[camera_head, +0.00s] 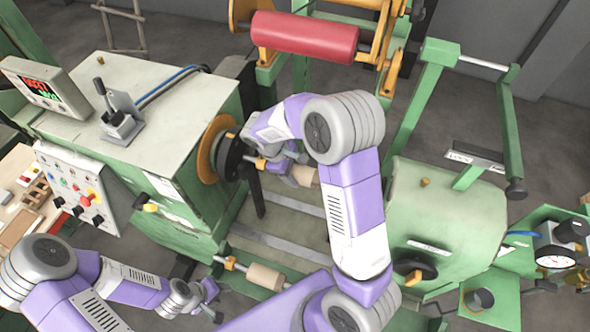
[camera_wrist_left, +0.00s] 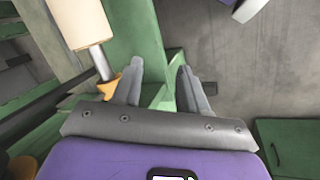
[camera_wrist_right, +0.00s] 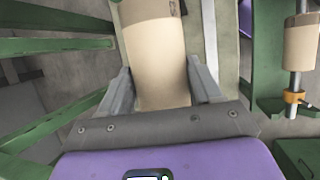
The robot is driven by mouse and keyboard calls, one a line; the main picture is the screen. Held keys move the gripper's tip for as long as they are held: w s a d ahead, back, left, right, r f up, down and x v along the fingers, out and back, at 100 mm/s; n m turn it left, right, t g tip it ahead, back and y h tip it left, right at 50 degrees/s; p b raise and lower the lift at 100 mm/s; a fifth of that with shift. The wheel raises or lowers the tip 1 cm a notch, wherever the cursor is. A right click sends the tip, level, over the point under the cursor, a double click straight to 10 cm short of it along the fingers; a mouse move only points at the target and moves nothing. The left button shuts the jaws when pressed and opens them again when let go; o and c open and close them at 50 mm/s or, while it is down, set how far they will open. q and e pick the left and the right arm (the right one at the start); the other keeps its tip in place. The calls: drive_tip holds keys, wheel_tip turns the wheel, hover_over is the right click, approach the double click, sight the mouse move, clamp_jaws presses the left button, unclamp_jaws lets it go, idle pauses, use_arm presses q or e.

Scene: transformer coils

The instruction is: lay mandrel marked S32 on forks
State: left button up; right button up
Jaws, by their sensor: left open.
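A tan mandrel (camera_head: 303,175) is in my right gripper (camera_head: 288,163), right of the machine's round faceplate. In the right wrist view this tan cylinder (camera_wrist_right: 155,55) lies between the two fingers, which press close on both sides. A dark mark shows at its far end, too small to read. My left gripper (camera_head: 208,302) is open and empty, left of that mandrel. I cannot tell which mandrel is S32.
The green winding machine (camera_head: 150,110) has an orange and black faceplate (camera_head: 215,150). A red roll (camera_head: 305,36) hangs in an orange frame behind. The green tailstock (camera_head: 440,215) stands at right. A control panel (camera_head: 75,190) is at left. My right arm crosses the middle.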

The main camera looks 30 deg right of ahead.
drive_tip(key=o, duration=0.5)
drive_tip(key=shift+f, duration=0.1)
drive_tip(key=v, duration=0.7)
drive_tip(key=shift+a+r, duration=0.1)
drive_tip(key=shift+r, duration=0.25)
